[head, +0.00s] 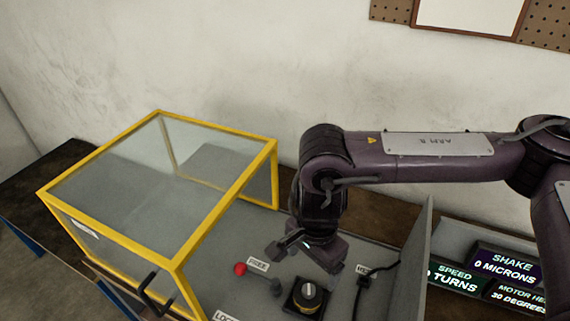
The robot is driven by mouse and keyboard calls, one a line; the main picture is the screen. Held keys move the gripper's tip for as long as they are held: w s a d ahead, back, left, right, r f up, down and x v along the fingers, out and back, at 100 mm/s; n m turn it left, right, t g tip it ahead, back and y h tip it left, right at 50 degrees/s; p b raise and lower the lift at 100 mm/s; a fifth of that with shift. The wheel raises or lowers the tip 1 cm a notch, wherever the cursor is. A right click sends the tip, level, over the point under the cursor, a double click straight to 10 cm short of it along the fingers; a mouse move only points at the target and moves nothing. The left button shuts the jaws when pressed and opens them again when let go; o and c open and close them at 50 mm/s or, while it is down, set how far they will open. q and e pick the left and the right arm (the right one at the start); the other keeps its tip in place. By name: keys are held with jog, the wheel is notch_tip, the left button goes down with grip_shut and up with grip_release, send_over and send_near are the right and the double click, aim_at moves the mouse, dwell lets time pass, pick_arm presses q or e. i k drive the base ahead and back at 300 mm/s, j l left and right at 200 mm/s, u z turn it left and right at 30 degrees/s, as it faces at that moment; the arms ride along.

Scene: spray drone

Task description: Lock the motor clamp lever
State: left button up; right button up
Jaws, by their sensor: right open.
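A red ball knob (240,269), which looks like the end of the clamp lever, sits beside a white label reading FREE (258,264) on the grey bench panel. Another label, cut by the bottom edge, starts with LO (225,316). A black round motor-like part (308,296) stands on a dark square mount right of the knob. My right gripper (322,258) is open and empty, pointing down above and behind the mount, right of the red knob and apart from it. My left gripper is out of view.
A yellow-framed clear guard (157,112) with a black handle (153,292) stands left of the knob. A black cable (362,291) lies right of the mount. A grey upright panel (417,262) and display screens (505,266) stand at the right.

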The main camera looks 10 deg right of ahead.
aim_at(240, 268)
jog(key=k, duration=1.5)
